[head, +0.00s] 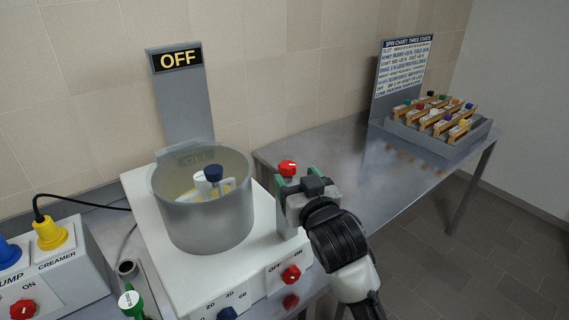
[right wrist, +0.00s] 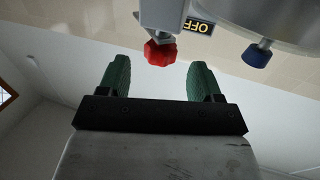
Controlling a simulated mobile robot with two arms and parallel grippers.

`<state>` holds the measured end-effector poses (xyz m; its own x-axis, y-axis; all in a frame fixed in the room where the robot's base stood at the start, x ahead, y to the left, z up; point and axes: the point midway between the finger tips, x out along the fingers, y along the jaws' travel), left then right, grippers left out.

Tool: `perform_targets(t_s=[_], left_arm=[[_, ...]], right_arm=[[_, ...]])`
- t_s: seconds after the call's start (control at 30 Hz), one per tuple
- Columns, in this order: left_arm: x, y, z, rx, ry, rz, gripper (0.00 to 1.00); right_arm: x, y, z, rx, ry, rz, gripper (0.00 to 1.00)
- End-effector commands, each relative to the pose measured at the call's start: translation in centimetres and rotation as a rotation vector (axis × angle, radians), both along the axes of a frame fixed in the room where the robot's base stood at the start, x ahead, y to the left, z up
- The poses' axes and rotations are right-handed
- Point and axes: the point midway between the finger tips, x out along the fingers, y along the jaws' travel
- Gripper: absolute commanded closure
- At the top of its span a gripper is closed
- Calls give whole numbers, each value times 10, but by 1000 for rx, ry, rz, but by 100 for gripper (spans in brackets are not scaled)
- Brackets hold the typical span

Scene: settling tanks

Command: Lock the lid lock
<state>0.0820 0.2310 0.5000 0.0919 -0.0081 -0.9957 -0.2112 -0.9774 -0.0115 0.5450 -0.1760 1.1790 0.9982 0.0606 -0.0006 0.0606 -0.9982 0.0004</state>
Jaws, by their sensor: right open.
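The white machine (head: 145,205) carries a grey see-through round bowl (head: 200,220), with a blue-topped knob (head: 214,173) showing at its top. A red knob (head: 287,168) shows beside the bowl, just beyond my right gripper (head: 306,182). In the right wrist view the red knob (right wrist: 160,53) sits on a grey mount, ahead of the gap between my green fingertips (right wrist: 160,75). The right gripper is open and empty, and looks apart from the knob. I see no label on this knob, and its mount is hidden in the head view. My left gripper is not in view.
The front panel has a red OFF/ON knob (head: 291,275) and a blue dial (head: 228,314). A grey pump and creamer box (head: 75,272) stands at left. An OFF sign (head: 178,60) rises behind. The steel table (head: 340,170) at right is clear up to a tray (head: 455,153) of coloured-topped items.

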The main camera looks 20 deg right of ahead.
Motion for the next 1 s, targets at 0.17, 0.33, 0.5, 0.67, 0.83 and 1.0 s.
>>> perform_targets(t_s=[0.17,0.33,0.5,0.67,0.83,1.0], left_arm=[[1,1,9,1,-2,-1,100],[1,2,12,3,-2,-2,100],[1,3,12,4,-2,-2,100],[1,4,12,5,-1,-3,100],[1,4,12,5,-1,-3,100],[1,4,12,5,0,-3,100]], right_arm=[[32,2,2,1,1,0,35],[48,3,1,0,0,0,35],[52,4,0,0,-1,1,35],[52,4,-1,1,-1,1,35],[52,4,-1,1,0,1,58],[52,4,-1,1,0,1,84]])
